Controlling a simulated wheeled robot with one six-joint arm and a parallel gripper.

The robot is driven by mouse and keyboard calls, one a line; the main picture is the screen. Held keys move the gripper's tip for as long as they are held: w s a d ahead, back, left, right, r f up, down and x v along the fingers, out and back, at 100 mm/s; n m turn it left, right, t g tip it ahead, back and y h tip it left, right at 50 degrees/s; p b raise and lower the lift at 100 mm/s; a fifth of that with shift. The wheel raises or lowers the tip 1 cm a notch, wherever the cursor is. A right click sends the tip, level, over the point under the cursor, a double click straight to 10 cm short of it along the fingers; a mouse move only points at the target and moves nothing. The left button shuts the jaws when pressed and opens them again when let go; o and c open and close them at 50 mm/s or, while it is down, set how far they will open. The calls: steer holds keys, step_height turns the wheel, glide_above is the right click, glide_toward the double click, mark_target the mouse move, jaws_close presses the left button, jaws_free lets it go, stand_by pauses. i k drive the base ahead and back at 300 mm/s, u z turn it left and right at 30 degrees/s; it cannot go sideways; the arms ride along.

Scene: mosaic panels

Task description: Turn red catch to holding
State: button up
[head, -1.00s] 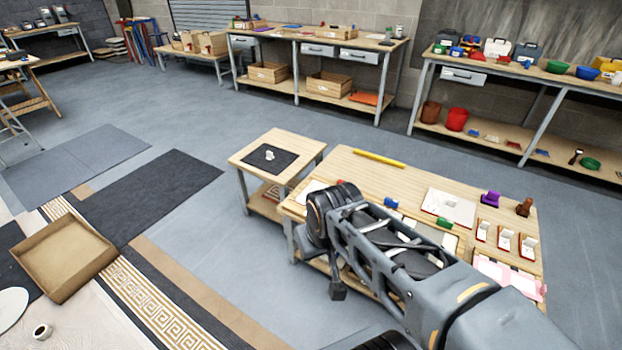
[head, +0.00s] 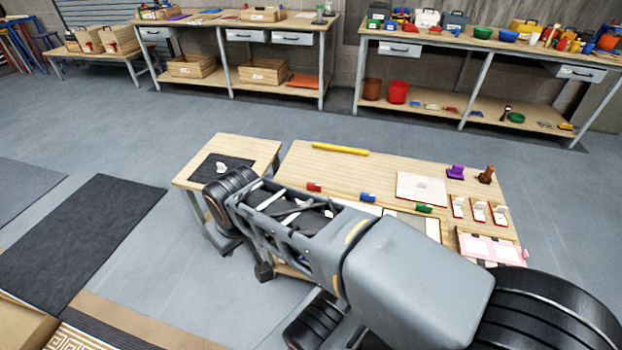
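A small red catch (head: 314,187) sits on the light wooden worktable (head: 290,165) in the head view, just beyond my arm. A blue catch (head: 368,197) and a green catch (head: 424,208) sit to its right in a slanting row. The red catch is too small to tell which way it is turned. My arm crosses the front of the table and hides its near left part. I cannot make out my gripper's fingers; they are out of sight.
A yellow bar (head: 340,149) lies at the table's back edge. A white panel (head: 421,187), purple (head: 455,172) and brown (head: 486,175) pieces stand at the right. A small side table (head: 262,147) adjoins on the left. Floor behind is clear.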

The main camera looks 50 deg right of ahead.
mark_target(313, 187)
steer(key=z, duration=0.75)
steer(key=i, duration=0.8)
steer(key=z, duration=0.9)
